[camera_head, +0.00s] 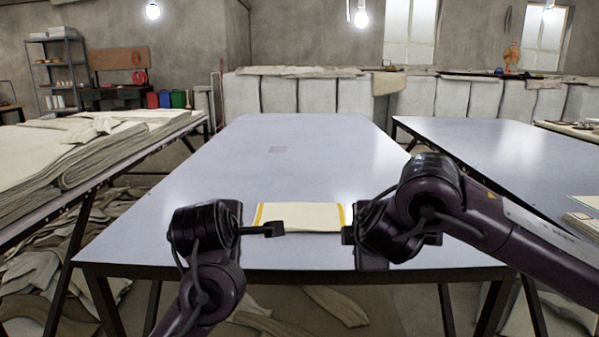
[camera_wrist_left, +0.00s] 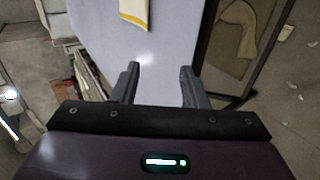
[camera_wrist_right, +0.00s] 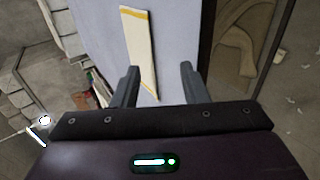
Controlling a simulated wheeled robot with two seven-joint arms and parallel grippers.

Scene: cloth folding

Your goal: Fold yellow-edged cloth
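The cream cloth (camera_head: 300,217) lies flat as a neat strip near the front edge of the table, with a yellow band at its left and right ends. My left gripper (camera_head: 272,230) is in front of the cloth's left end. In the left wrist view its fingers (camera_wrist_left: 159,84) are apart and empty, and the cloth (camera_wrist_left: 134,10) is beyond them. My right gripper (camera_head: 348,236) is beside the cloth's right end. In the right wrist view its fingers (camera_wrist_right: 158,82) are apart, and the near end of the cloth (camera_wrist_right: 139,48) shows between them, partly behind one finger. Contact cannot be told.
The pale table (camera_head: 250,160) is clear behind the cloth. A stack of cloths (camera_head: 65,160) covers a table at left. Another table (camera_head: 500,145) stands at right beyond a gap. Fabric scraps (camera_head: 50,270) lie on the floor.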

